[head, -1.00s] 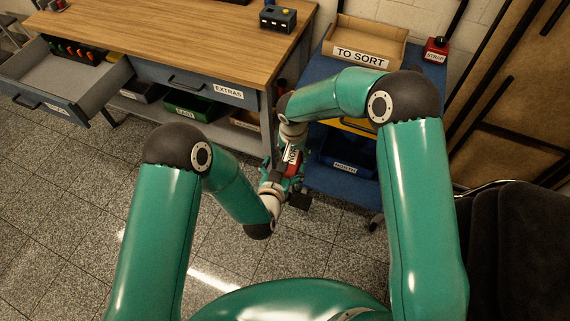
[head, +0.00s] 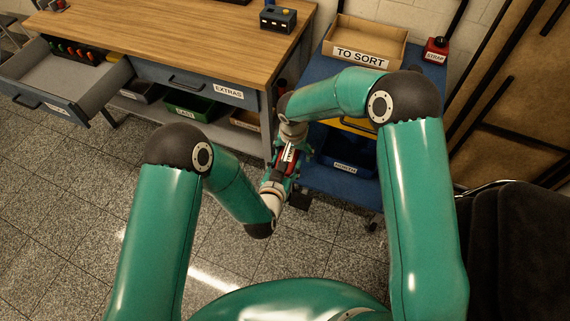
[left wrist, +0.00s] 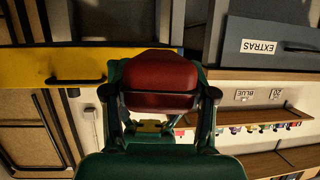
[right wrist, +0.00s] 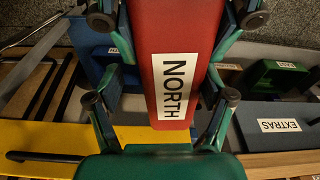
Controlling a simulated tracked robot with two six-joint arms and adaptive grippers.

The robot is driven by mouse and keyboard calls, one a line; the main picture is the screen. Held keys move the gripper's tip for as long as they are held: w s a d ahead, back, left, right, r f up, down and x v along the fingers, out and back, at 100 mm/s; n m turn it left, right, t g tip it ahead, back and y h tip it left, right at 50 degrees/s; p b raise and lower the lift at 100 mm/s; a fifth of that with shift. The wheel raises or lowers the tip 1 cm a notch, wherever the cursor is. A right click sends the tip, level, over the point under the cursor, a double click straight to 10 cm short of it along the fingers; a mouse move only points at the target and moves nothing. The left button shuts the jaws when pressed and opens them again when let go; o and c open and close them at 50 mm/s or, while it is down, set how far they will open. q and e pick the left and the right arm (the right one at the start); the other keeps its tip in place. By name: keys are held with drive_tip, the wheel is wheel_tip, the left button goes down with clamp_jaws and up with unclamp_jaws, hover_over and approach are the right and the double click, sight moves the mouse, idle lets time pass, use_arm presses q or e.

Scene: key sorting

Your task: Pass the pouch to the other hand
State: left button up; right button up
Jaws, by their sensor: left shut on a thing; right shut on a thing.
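The red pouch (head: 290,157) with a white label hangs between my two grippers, in front of the blue cart. In the right wrist view the pouch (right wrist: 172,65) shows its label, NORTH. My right gripper (right wrist: 160,98) is shut on the near end of it, one finger on each side. My left gripper (left wrist: 159,92) is shut on the opposite end; in the left wrist view the pouch (left wrist: 160,78) sits between its fingers. The left fingers also show at the top of the right wrist view, beside the pouch. In the head view the right gripper (head: 293,146) is above the left gripper (head: 281,178).
The blue cart (head: 345,186) stands right of the grippers, with a TO SORT tray (head: 366,58) and a red STRAP box (head: 436,48) on top. The wooden workbench (head: 180,40) is behind, its left drawer (head: 62,84) open. Clear floor (head: 120,190) lies to the left.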

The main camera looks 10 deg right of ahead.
drive_tip(key=shift+o, duration=1.3)
drive_tip(key=shift+s+d+f, duration=0.1)
drive_tip(key=shift+s+d, duration=0.1)
drive_tip(key=shift+s, duration=0.05)
